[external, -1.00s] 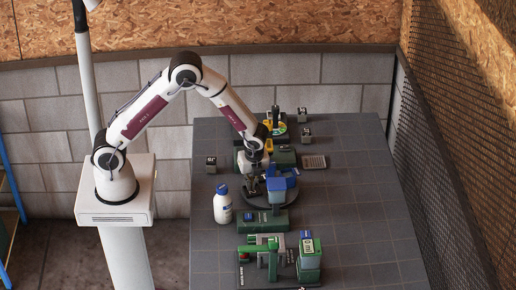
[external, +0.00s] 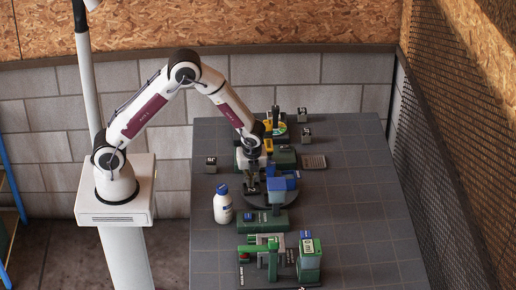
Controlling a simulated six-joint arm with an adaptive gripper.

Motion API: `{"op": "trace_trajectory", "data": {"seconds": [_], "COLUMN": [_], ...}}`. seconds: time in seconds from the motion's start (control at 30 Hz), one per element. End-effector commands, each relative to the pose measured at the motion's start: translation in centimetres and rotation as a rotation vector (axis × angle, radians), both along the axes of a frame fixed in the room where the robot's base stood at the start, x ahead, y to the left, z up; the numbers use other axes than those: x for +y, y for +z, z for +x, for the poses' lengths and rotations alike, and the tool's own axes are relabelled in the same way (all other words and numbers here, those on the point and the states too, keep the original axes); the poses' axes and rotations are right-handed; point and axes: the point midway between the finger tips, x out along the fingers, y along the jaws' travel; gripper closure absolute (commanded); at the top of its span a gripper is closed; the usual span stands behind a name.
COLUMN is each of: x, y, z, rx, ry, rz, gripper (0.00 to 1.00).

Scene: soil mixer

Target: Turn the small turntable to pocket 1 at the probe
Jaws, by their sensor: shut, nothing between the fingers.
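A dark round platform (external: 262,205) sits mid-table with a blue-topped unit (external: 279,190) over its right side. A smaller round piece with yellow and green parts (external: 279,127) stands at the back of the table. I cannot tell for certain which of these is the small turntable, and no pocket numbers or probe can be read. My gripper (external: 252,190) is shut and empty, pointing down at the left part of the dark platform, just left of the blue unit. Whether it touches anything is too small to tell.
A white bottle with a blue cap (external: 222,207) stands left of the platform. A green block (external: 270,222) and a green-and-grey machine (external: 310,262) are in front. The table's right side is clear.

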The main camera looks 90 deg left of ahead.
Motion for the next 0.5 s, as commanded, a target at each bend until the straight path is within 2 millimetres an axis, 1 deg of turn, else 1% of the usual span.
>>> {"op": "trace_trajectory", "data": {"seconds": [0.27,0.5], "x": [-0.1,-0.6], "y": [0.5,2.5], "z": [0.0,0.1], "rx": [0.000,-0.003], "ry": [0.000,0.000], "rz": [0.000,0.000], "gripper": [1.00,1.00]}}
